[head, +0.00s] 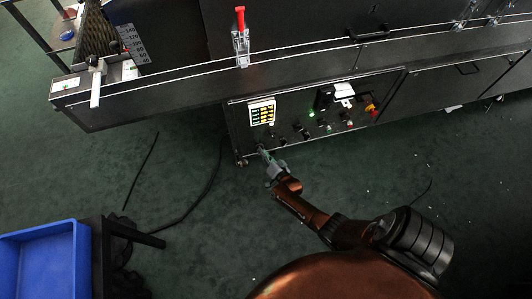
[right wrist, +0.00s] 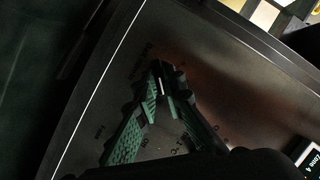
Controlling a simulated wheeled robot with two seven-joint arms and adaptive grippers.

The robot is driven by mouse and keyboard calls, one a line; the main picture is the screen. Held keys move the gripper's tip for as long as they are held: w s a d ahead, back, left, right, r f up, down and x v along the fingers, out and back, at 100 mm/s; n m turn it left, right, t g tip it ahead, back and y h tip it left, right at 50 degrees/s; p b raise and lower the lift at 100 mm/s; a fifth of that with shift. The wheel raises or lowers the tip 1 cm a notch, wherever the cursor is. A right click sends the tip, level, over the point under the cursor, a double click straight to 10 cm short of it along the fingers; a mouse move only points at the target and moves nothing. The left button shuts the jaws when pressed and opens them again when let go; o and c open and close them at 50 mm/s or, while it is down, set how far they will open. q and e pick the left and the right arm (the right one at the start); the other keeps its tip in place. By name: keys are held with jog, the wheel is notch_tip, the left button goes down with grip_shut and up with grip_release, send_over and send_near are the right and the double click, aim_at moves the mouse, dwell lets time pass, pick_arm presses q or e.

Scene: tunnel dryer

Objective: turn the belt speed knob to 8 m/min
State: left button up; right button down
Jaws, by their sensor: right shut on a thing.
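The belt speed knob (right wrist: 161,84) is a small dark knob with a white pointer line, seen in the right wrist view between my fingertips. Dark printed marks surround it on the panel, too dim to read fully. My right gripper (right wrist: 158,92) has green ribbed pads and is shut on the knob. In the head view my right gripper (head: 266,156) reaches the lower left of the dark control panel (head: 290,148), hiding the knob there. My left gripper is not in view.
A yellow-and-white display (head: 262,112) sits above the gripper on the panel. Several other knobs, a green light (head: 312,114) and a red-yellow switch (head: 371,108) lie to the right. A blue crate (head: 78,262) stands at lower left. Cables lie on the green floor.

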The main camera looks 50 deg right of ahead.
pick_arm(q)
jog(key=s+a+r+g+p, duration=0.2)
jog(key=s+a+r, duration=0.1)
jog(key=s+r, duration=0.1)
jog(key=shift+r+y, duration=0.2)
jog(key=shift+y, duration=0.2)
pick_arm(e)
jog(key=n+g+h, duration=0.1)
jog(key=n, duration=0.2)
jog(key=n+g+h, duration=0.1)
jog(key=n+h, duration=0.1)
jog(key=w+n+g+h, duration=0.1)
jog(key=n, duration=0.2)
jog(key=shift+a+r+n+h, duration=0.3)
jog(key=shift+a+h, duration=0.1)
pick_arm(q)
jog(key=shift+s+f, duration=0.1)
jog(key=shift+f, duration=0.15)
pick_arm(e)
jog(key=shift+w, duration=0.1)
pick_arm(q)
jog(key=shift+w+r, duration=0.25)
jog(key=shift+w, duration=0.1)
pick_arm(e)
jog(key=c, duration=2)
grip_release()
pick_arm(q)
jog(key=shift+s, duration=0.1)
